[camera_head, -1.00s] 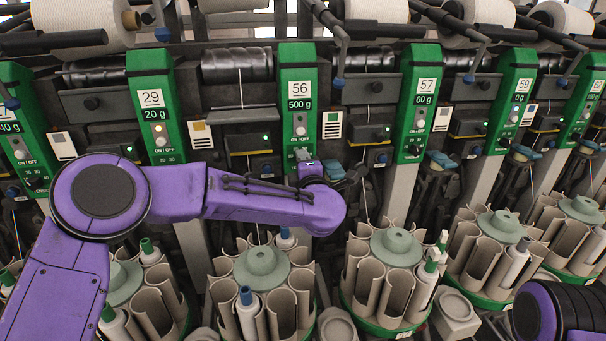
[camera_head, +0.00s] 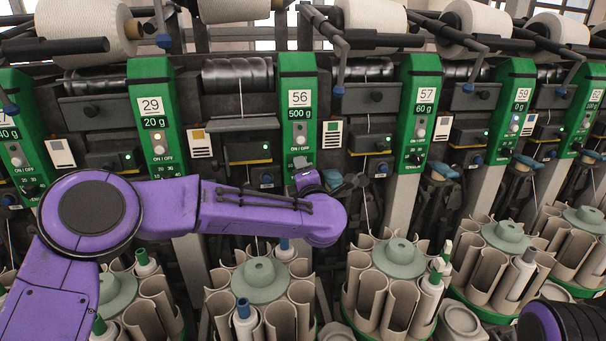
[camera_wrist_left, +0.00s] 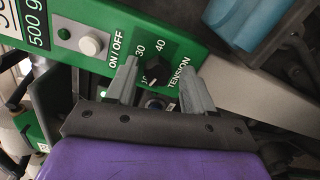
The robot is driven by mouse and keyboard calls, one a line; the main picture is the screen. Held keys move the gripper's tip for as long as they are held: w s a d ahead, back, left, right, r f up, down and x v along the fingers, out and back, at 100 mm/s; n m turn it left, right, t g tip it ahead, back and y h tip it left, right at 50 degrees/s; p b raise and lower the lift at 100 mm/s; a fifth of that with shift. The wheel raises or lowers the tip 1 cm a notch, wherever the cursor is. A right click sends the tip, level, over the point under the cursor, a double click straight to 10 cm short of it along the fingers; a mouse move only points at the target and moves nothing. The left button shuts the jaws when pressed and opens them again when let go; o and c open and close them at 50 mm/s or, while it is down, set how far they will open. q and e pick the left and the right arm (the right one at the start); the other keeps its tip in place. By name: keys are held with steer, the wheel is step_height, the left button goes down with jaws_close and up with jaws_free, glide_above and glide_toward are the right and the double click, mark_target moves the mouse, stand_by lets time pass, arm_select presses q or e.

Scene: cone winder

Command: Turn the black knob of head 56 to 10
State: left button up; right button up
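Head 56 is a green panel (camera_head: 299,105) showing "56" and "500 g" in the head view. Its black knob (camera_wrist_left: 154,76) shows in the left wrist view, with 10, 30 and 40 readable around it and "TENSION" beside it. I cannot tell which number the knob points to. My left gripper (camera_wrist_left: 158,73) has its two grey fingers apart, one on each side of the knob, with visible gaps, so it is open. In the head view my left gripper (camera_head: 306,180) is at the panel's lower end and hides the knob. My right gripper is not in view.
A white ON/OFF button (camera_wrist_left: 90,45) sits on the panel beside the dial. A blue part (camera_wrist_left: 245,22) lies close to the panel in the wrist view. Neighbouring heads 29 (camera_head: 155,115) and 57 (camera_head: 419,110) stand either side. Bobbin magazines (camera_head: 258,280) stand below my left arm.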

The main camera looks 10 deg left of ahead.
arm_select(q)
steer(key=shift+r, duration=0.1)
steer(key=b+v, duration=0.2)
steer(key=v, duration=0.8)
steer(key=shift+s, duration=0.25)
steer(key=shift+d, duration=0.1)
